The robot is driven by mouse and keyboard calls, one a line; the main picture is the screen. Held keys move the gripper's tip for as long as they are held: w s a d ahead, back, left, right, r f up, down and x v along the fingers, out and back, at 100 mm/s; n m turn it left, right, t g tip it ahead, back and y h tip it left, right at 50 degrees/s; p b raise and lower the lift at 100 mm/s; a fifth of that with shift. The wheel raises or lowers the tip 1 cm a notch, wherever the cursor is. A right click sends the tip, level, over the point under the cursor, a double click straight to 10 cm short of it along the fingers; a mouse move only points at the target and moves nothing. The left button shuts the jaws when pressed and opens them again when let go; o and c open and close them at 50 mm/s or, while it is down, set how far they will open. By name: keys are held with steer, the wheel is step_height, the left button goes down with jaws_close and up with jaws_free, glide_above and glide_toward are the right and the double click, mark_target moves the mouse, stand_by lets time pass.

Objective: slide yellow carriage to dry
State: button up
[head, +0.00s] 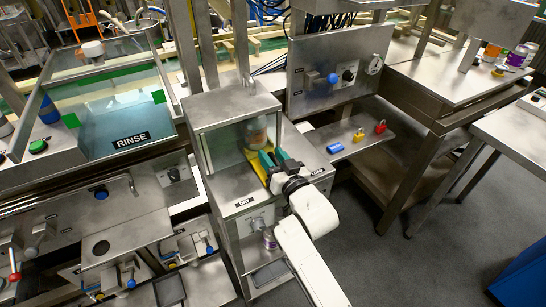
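The yellow carriage (256,165) shows as a narrow yellow strip inside the open-fronted steel cabinet in the middle of the head view. A can or jar (256,132) with a pale body stands on or just behind it. The DRY label (244,202) is on the cabinet's front ledge, just in front of the carriage. My gripper (272,157), with teal fingers, reaches in from the lower right and is at the carriage's right side. The fingers hide part of the carriage, and I cannot tell whether they touch or grip it.
The RINSE tank (115,110) with blue-green liquid is at the left. A steel post and panel with a gauge (340,72) stand behind. Blue, yellow and red padlocks (358,135) lie on a shelf to the right.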

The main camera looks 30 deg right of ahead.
jaws_close()
steer(key=shift+a, duration=0.1)
stand_by(0.4)
